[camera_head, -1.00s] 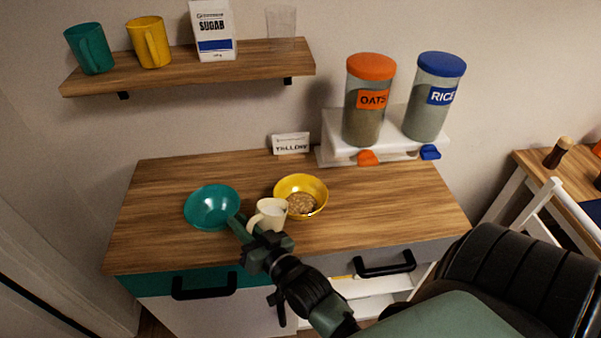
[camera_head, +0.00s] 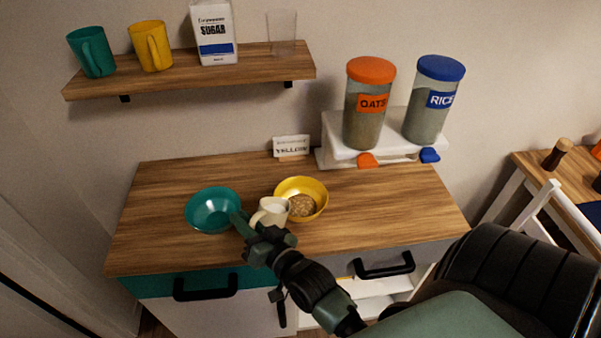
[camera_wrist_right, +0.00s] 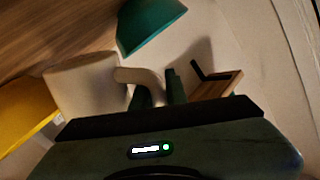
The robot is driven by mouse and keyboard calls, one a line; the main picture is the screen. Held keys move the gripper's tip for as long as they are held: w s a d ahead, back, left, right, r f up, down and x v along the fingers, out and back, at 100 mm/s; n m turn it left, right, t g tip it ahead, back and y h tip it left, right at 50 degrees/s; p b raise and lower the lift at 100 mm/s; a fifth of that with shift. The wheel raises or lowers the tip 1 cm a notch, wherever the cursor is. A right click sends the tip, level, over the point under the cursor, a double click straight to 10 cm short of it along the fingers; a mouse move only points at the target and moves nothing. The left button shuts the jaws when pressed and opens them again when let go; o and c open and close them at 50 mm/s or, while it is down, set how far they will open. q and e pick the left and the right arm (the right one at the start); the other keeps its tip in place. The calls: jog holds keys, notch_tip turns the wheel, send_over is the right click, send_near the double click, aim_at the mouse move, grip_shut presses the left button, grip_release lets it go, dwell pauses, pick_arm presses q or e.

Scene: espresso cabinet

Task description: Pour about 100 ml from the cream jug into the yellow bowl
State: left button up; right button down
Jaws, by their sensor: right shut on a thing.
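The cream jug (camera_head: 270,212) is held at the front left side of the yellow bowl (camera_head: 318,190), its top close to the bowl's rim. The jug looks slightly tilted toward the bowl. The yellow bowl holds a heap of brown oat-like flakes (camera_head: 301,205). My right gripper (camera_head: 254,229) is shut on the jug's handle; in the right wrist view the jug (camera_wrist_right: 82,84) and its handle are by the fingers. The yellow bowl (camera_wrist_right: 25,112) shows at the left there. I cannot make out any stream of liquid. My left gripper is not in view.
A teal bowl (camera_head: 211,212) stands left of the jug, near my right gripper. Oats (camera_head: 367,120) and rice (camera_head: 430,115) dispensers stand at the back right. A shelf (camera_head: 190,75) with cups and a sugar box hangs above.

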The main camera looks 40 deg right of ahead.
jog(key=shift+w+d+r+m+p, duration=0.1)
jog(key=shift+d+r+m+p, duration=0.3)
jog(key=shift+r, duration=0.35)
jog(key=shift+w+d+r+m+p, duration=0.1)
jog(key=shift+d+r+m+p, duration=0.2)
jog(key=shift+r, duration=0.25)
jog(key=shift+w+d+r+m+p, duration=0.1)
jog(key=shift+d+r+m+p, duration=0.1)
jog(key=shift+d+r+p, duration=0.3)
jog(key=shift+a+y, duration=0.1)
jog(key=shift+y, duration=0.2)
jog(key=shift+w+d+r+m+g, duration=0.1)
jog(key=shift+d+r+m+g, duration=0.05)
jog(key=shift+d+r+m, duration=0.25)
jog(key=shift+d+r+m+g, duration=0.15)
jog(key=shift+r+m, duration=0.15)
jog(key=shift+r, duration=0.2)
jog(key=shift+d+m, duration=0.25)
jog(key=shift+m, duration=0.15)
dwell(0.3)
